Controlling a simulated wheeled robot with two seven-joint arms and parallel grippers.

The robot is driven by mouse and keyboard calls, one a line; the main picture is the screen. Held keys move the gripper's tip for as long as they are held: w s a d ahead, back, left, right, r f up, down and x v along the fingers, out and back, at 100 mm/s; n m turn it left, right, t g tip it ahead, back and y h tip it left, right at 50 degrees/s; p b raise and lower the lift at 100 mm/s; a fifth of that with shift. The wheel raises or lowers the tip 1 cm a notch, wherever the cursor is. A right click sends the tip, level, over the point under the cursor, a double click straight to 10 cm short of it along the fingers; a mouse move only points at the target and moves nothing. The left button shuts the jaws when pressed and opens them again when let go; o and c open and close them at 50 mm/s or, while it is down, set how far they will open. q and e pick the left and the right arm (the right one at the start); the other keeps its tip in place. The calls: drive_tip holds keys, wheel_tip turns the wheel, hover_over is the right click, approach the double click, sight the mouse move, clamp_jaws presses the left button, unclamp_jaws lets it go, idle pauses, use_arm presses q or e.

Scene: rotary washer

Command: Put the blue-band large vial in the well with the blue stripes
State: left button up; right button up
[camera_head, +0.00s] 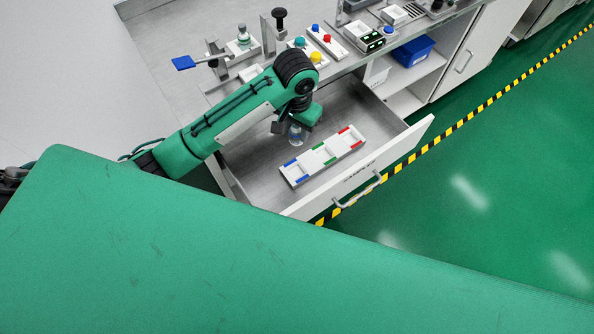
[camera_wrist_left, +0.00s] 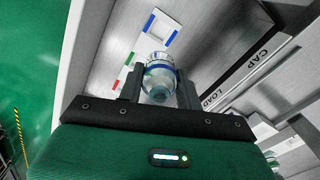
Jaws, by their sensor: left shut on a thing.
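My left gripper (camera_head: 294,128) is over the open drawer, shut on a clear large vial (camera_head: 296,136). In the left wrist view the vial (camera_wrist_left: 160,80) has a blue band and sits between the fingers of the gripper (camera_wrist_left: 159,85). The white rack (camera_head: 318,160) lies in the drawer, with wells marked by blue, green and red stripes. The blue-striped well (camera_head: 296,172) is at its left end and looks empty; it also shows in the left wrist view (camera_wrist_left: 161,27), beyond the vial. The vial appears apart from the rack. My right gripper is not in view.
The drawer (camera_head: 245,172) is open, with bare floor around the rack and a front panel (camera_head: 392,160) with a handle. The bench above holds coloured-knob trays (camera_head: 327,40) and a device with a green display (camera_head: 371,42). A blue bin (camera_head: 412,51) stands on a shelf.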

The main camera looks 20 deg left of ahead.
use_arm(q)
wheel_tip(320, 180, down, 16)
drive_tip(key=shift+r+p, duration=0.1)
drive_tip(key=shift+p, duration=0.45)
wheel_tip(320, 180, down, 4)
drive_tip(key=shift+r, duration=0.15)
drive_tip(key=o, duration=1)
wheel_tip(320, 180, up, 12)
drive_tip(key=shift+r, duration=0.1)
